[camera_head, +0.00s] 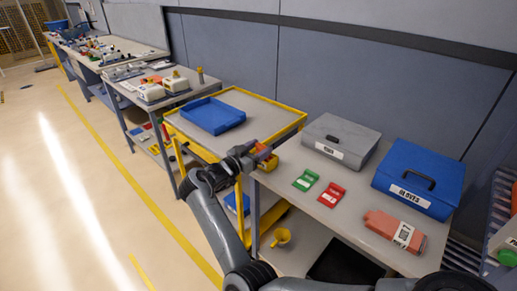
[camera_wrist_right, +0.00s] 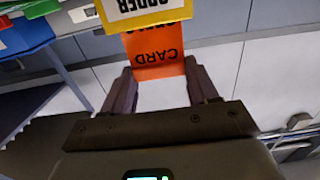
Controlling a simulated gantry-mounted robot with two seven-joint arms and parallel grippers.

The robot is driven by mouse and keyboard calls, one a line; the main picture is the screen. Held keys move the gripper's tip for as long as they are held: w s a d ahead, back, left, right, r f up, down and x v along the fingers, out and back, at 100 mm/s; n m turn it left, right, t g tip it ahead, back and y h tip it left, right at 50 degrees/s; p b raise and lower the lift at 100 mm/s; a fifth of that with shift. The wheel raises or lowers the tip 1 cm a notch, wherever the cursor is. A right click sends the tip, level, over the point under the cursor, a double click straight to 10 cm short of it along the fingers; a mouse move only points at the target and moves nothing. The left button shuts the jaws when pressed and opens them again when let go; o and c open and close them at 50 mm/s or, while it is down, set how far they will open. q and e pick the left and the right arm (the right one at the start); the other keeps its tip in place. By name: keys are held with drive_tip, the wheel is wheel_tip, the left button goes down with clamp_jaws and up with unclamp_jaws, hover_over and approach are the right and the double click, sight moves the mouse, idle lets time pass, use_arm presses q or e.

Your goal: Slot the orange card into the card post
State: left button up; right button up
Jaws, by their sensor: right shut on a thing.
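The orange card (camera_wrist_right: 158,58), printed with the word CARD upside down, sits between the fingertips of my right gripper (camera_wrist_right: 160,78) in the right wrist view. The gripper is shut on it. The card's far end meets the lower edge of a yellow holder with a white ORDER label (camera_wrist_right: 140,8), probably the card post. I cannot tell whether the card is inside it or only overlaps it. In the head view my right gripper (camera_head: 243,154) is beside a small yellow holder (camera_head: 268,164) at the grey table's left edge. My left gripper is not in view.
The grey table (camera_head: 285,215) holds a green card (camera_head: 306,180), a red card (camera_head: 331,195), a grey case (camera_head: 340,138), a blue case (camera_head: 420,178) and a red labelled pouch (camera_head: 396,231). A yellow-edged cart with a blue tray (camera_head: 212,115) stands behind my gripper.

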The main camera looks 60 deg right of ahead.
drive_tip(key=shift+f, duration=0.45)
drive_tip(key=o, duration=1.1)
drive_tip(key=w+a, duration=0.1)
drive_tip(key=a, duration=0.9)
drive_tip(key=shift+w+a, duration=0.35)
drive_tip(key=shift+w, duration=0.05)
drive_tip(key=shift+r, duration=0.1)
